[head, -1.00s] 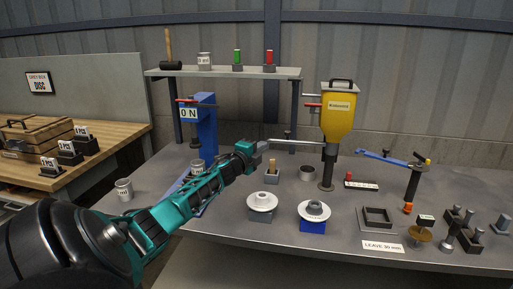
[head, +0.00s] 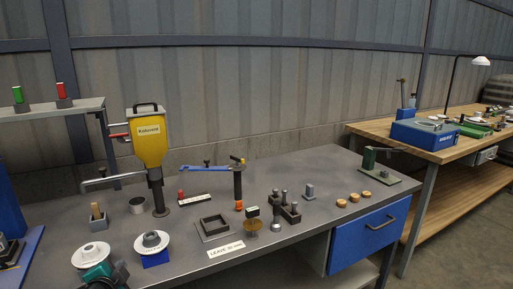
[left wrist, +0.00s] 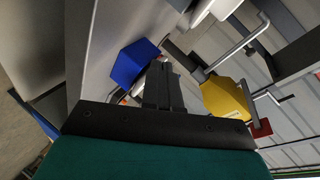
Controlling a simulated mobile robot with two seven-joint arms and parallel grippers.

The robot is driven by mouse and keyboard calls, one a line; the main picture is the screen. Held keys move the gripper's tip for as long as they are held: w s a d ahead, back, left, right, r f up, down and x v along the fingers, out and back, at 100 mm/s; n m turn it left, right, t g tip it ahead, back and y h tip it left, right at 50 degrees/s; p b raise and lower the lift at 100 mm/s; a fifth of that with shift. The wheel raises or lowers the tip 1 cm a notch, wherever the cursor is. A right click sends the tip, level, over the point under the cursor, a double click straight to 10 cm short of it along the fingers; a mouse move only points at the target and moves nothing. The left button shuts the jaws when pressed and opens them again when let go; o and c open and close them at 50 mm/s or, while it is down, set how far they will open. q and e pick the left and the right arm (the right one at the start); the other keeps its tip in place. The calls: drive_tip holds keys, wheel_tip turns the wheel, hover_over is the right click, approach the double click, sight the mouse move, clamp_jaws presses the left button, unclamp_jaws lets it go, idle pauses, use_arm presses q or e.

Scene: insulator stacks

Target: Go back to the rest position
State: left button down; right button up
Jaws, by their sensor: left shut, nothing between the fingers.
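My left gripper (head: 106,275) shows only in part at the bottom left edge of the head view, as teal and dark pieces in front of the bench. In the left wrist view its dark fingers (left wrist: 160,82) are shut together with nothing between them. A blue block (left wrist: 134,64) and the yellow hopper (left wrist: 228,100) lie beyond the fingers in that view. My right gripper is not in view.
The grey bench (head: 300,180) holds white discs on stands (head: 151,242), a yellow dispenser (head: 150,138), a blue-armed post (head: 238,185) and several small metal parts. A blue drawer (head: 365,236) hangs below. A wooden bench (head: 440,155) stands at the right.

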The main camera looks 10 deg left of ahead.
use_arm(q)
drive_tip(key=s+d+f+n+g+h, duration=0.1)
drive_tip(key=s+d+f+n+g, duration=0.1)
drive_tip(key=s+d, duration=0.45)
drive_tip(key=s+d+f+n+g+h, duration=0.2)
drive_tip(key=s+d+f, duration=0.1)
drive_tip(key=s+d, duration=0.4)
drive_tip(key=s+d+r+n+g+h, duration=0.25)
drive_tip(key=s+d+g, duration=0.25)
drive_tip(key=s+d, duration=0.75)
drive_tip(key=w+d+f+m+t+h, duration=0.1)
drive_tip(key=w+f+t+h, duration=0.1)
drive_tip(key=w+f+t, duration=0.5)
drive_tip(key=shift+d+f, duration=0.35)
drive_tip(key=shift+f, duration=0.35)
